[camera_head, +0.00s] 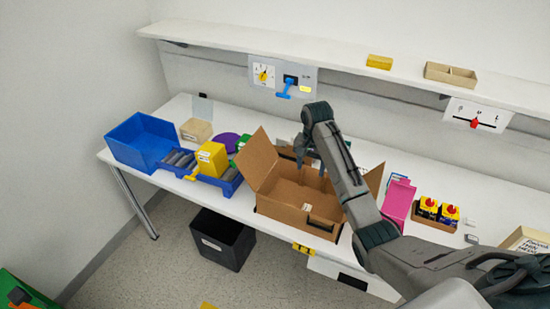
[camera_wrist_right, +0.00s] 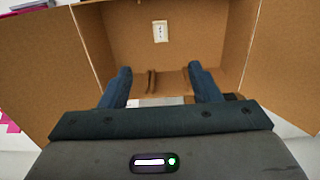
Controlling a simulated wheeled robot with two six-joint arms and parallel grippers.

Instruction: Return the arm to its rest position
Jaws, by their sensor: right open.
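My right arm (camera_head: 352,196) reaches in from the lower right of the head view, and its gripper (camera_head: 311,173) hangs over the open cardboard box (camera_head: 280,210). In the right wrist view the two fingers of the gripper (camera_wrist_right: 160,88) are wide apart with nothing between them. The box's inside (camera_wrist_right: 185,45) and a small white label (camera_wrist_right: 160,31) show beyond them. The rotary switch with a yellow knob (camera_head: 263,74) is on a wall panel at the upper left, well apart from the gripper. My left gripper is not in view.
A long shelf (camera_head: 330,52) runs above the table. Left of the box are a blue bin (camera_head: 140,142) and a yellow box (camera_head: 212,158). A black bin (camera_head: 223,240) stands on the floor.

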